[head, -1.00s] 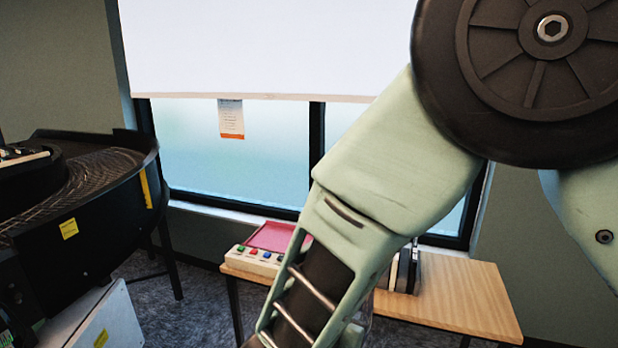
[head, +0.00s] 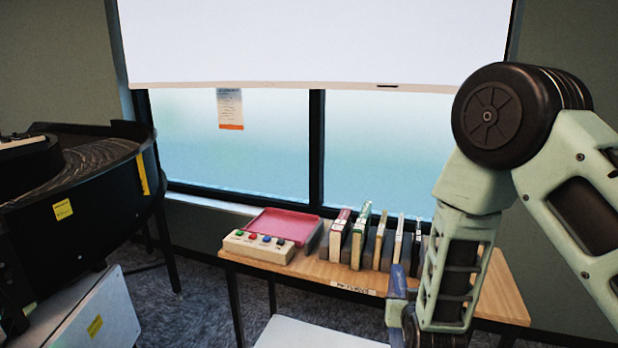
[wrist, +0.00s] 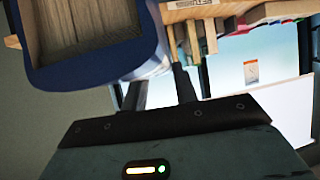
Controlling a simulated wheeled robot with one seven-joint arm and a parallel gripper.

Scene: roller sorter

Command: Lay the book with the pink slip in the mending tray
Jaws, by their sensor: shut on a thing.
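A shallow pink-red tray (head: 283,226) lies on the back left of the wooden table and looks empty. My gripper (head: 402,310) is low in front of the table, right of the tray. Part of this blue thing (head: 398,280) shows in the head view; my arm hides the rest. Several upright books (head: 360,235) stand between dark dividers right of the tray. I cannot make out a pink slip on any book.
A button box (head: 259,246) sits in front of the tray. A label (head: 352,289) is on the front edge of the table (head: 320,274). A large black round roller machine (head: 85,195) stands at the left. A white surface (head: 310,334) is low in front.

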